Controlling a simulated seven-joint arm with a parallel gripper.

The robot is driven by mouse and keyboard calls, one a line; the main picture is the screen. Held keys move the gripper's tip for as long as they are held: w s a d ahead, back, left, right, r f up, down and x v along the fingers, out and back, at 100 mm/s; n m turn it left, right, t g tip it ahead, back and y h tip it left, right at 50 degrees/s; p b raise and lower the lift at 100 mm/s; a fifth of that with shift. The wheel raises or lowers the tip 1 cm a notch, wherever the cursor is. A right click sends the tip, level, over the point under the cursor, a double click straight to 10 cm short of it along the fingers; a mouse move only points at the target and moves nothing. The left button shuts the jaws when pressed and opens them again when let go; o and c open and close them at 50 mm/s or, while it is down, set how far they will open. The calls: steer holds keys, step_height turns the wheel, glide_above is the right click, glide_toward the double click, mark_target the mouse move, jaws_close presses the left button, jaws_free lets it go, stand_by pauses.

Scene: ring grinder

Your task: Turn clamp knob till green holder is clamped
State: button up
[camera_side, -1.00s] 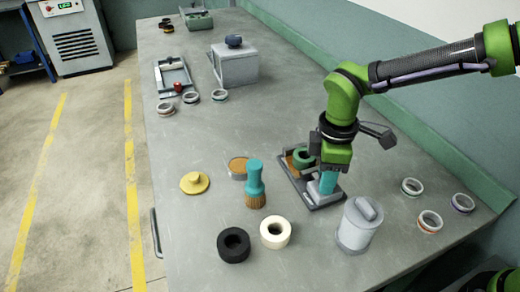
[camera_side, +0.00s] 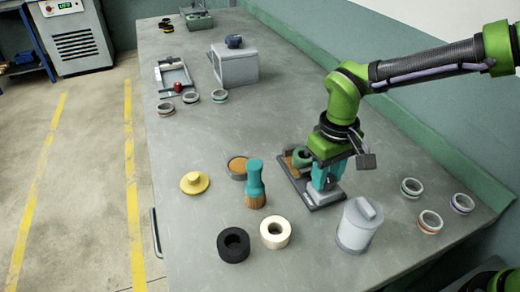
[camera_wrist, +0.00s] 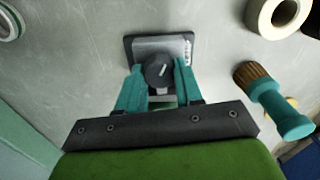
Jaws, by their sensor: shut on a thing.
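The dark round clamp knob (camera_wrist: 158,70) with a pale pointer line shows in the wrist view, at the end of a grey clamp fixture (camera_wrist: 172,46). My gripper (camera_wrist: 159,77) has its teal fingers on both sides of the knob and is shut on it. In the side view my gripper (camera_side: 324,184) points down over the near end of the fixture (camera_side: 326,204), and its fingers hide the knob. The green holder (camera_side: 302,157) sits at the fixture's far end, partly behind my wrist. I cannot tell whether the clamp touches it.
A teal-handled brush (camera_side: 255,185), a cream ring (camera_side: 275,232) and a black ring (camera_side: 233,245) stand to the left. A grey lidded canister (camera_side: 357,226) stands close in front of the fixture. Several small rings (camera_side: 430,222) lie to the right.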

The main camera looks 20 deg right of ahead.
steer(key=m, duration=0.4)
steer(key=shift+m, duration=0.3)
steer(key=m, duration=0.5)
steer(key=shift+d, duration=0.1)
steer(key=m, duration=0.5)
steer(key=shift+s+m, duration=0.1)
steer(key=shift+m, duration=2.6)
steer(key=o, duration=1)
steer(key=shift+o, duration=0.2)
